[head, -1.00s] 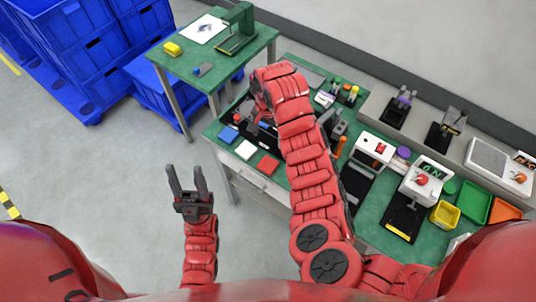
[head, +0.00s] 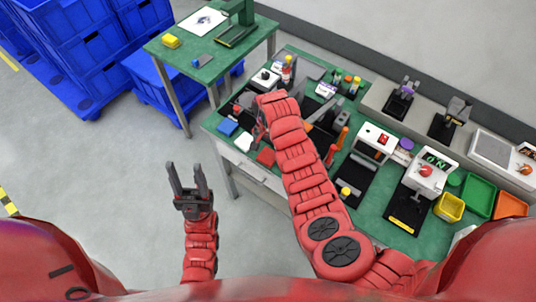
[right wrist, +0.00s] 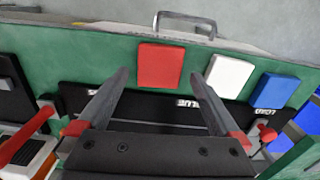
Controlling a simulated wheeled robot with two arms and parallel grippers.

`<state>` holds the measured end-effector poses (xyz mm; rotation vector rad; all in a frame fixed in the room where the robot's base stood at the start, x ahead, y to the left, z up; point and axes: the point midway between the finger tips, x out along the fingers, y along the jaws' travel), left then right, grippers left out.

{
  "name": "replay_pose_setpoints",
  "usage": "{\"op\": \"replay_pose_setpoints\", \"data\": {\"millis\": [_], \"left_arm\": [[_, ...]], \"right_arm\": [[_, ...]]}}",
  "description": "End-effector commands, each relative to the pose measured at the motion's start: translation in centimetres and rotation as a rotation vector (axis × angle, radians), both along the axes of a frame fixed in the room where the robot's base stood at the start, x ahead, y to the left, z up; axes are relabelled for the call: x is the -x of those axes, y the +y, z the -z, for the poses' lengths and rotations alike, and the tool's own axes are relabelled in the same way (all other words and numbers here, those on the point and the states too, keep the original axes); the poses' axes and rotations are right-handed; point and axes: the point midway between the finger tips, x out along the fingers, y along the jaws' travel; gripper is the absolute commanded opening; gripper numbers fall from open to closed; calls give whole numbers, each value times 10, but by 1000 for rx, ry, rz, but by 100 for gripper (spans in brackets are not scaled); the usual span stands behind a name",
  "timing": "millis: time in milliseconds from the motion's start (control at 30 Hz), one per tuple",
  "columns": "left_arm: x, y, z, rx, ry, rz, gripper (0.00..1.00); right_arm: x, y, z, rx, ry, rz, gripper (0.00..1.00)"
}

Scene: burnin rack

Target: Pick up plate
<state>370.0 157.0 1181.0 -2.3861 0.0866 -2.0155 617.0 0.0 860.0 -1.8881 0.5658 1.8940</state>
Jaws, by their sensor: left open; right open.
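Three flat square plates lie near the front edge of the green bench: a blue plate (head: 227,127), a white plate (head: 244,141) and a red plate (head: 266,157). The right wrist view shows the red plate (right wrist: 160,65), the white plate (right wrist: 230,76) and the blue plate (right wrist: 274,90) in a row. My right gripper (right wrist: 158,76) is open and empty, its fingers pointing toward the red plate, one on either side in the picture. In the head view my right arm partly hides this gripper. My left gripper (head: 186,168) is open and empty over the floor.
A black fixture with white lettering (right wrist: 150,102) lies behind the plates on the bench. A drawer handle (right wrist: 185,20) is on the bench front. Machines and a yellow bin (head: 449,207) fill the bench's right side. A smaller green table (head: 225,60) stands behind.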

Motion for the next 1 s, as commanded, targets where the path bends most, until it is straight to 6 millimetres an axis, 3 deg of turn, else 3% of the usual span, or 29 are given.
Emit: {"op": "replay_pose_setpoints", "data": {"millis": [67,300,633,1000], "left_arm": [[0,0,-9,0,0,0,50],[0,0,-11,0,0,0,50],[0,0,-11,0,0,0,50],[0,0,-11,0,0,0,50]], "right_arm": [[1,0,4,2,5,-1,100],[0,0,25,1,1,0,100],[-1,0,28,0,-2,-1,98],[-1,0,28,1,-2,-1,32]]}}
